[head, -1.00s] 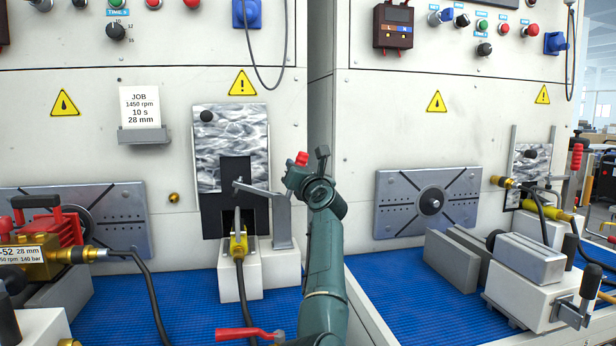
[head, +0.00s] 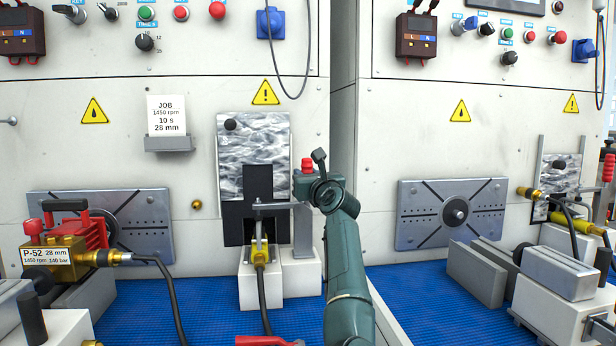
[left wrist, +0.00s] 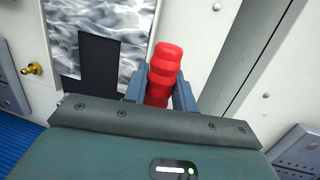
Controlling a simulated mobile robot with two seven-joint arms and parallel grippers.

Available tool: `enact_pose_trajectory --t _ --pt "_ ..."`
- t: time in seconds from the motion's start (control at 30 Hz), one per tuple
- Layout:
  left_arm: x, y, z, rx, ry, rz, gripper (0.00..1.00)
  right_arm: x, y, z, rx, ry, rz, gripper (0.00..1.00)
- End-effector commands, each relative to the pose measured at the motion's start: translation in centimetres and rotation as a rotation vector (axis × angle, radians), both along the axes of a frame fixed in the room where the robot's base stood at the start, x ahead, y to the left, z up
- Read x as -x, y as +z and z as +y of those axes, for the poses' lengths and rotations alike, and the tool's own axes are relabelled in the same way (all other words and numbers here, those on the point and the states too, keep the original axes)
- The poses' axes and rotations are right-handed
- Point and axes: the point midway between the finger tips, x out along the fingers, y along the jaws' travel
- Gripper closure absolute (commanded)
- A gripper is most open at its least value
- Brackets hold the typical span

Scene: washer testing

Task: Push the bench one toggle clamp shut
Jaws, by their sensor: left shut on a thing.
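The bench one toggle clamp (head: 303,232) is a grey bracket beside the dark slot of the left bench's panel. Its clamp bar (head: 276,206) lies about level, reaching left over the yellow hose fitting (head: 260,253). I cannot tell whether its tip presses on the fitting. The red handle grip (head: 307,163) stands up above the bracket. My left gripper (head: 313,177) is shut on it. In the left wrist view the red grip (left wrist: 162,72) sits between the two fingers, tilted slightly. The gripper hides the handle's lower part. My right gripper is out of view.
A brass and red pump (head: 66,262) stands at the left, with a black hose. A red lever (head: 265,341) shows at the bottom edge. The right bench has a slotted plate (head: 455,212) and grey blocks (head: 477,272). Blue matting (head: 185,312) is clear around the hoses.

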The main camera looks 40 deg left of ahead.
Motion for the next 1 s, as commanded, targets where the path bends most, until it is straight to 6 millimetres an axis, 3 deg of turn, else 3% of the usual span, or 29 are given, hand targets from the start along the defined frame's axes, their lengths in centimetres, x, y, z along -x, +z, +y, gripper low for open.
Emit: enact_pose_trajectory --t 0.17,0.2,0.43,0.77,1.0 --pt "0.1 0.2 0.1 0.006 0.000 -0.012 1.00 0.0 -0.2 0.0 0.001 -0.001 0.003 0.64" --pt "0.1 0.2 0.1 0.007 0.000 -0.012 0.71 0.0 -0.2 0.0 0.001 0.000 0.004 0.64" --pt "0.1 0.1 0.1 0.004 0.001 -0.007 0.52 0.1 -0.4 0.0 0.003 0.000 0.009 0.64" --pt "0.2 -0.1 -0.4 0.003 -0.001 -0.004 0.52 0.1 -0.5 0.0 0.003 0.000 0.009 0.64" --pt "1.9 -0.8 -3.6 0.006 -0.002 -0.006 0.52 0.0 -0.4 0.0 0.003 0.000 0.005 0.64"
